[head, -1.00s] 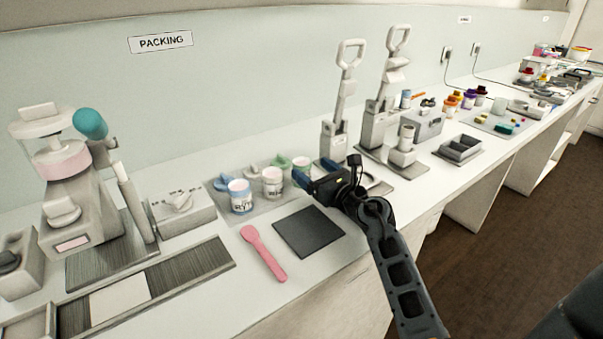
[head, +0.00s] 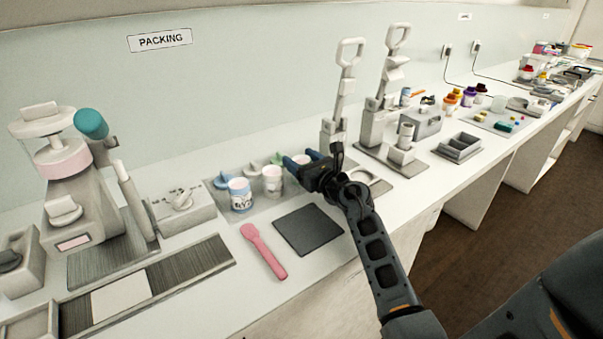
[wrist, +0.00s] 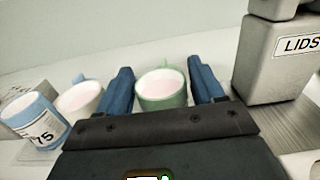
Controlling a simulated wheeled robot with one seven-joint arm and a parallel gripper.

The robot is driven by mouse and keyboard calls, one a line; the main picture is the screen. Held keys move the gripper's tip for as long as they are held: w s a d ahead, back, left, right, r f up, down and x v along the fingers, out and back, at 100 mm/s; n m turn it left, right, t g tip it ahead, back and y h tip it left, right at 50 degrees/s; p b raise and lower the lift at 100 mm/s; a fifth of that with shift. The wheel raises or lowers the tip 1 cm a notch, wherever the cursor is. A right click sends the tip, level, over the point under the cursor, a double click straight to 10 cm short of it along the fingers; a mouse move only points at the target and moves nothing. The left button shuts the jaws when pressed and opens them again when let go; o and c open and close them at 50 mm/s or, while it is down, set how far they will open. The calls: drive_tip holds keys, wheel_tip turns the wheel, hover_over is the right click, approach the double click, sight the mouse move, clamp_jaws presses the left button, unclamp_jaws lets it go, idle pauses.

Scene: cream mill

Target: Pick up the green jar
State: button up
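The green jar (wrist: 162,92) stands upright in the wrist view with its open top showing a pale pink inside. My gripper (wrist: 160,70) is open, with one blue finger on each side of the jar. I cannot tell whether either finger touches it. In the head view my gripper (head: 299,157) is at the right end of the row of jars and mostly hides the green jar. A green lid (head: 277,158) lies behind the row.
A grey LIDS dispenser (wrist: 283,65) stands close on the right. A dark square pad (head: 308,231) and pink spoon (head: 263,250) lie in front.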

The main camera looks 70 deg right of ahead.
drive_tip(key=c, duration=0.7)
drive_tip(key=shift+r, duration=0.1)
drive_tip(key=shift+r+p, duration=0.3)
drive_tip(key=shift+r, duration=0.25)
drive_tip(key=s+d+r, duration=0.1)
drive_tip(key=s+r, duration=0.2)
drive_tip(key=s+d+r, duration=0.1)
drive_tip(key=s+r, duration=0.2)
drive_tip(key=s, duration=0.1)
drive_tip(key=s+d+r, duration=0.1)
drive_tip(key=s+r, duration=0.2)
drive_tip(key=s, duration=0.1)
drive_tip(key=shift+s+d+r, duration=0.1)
drive_tip(key=shift+r, duration=0.3)
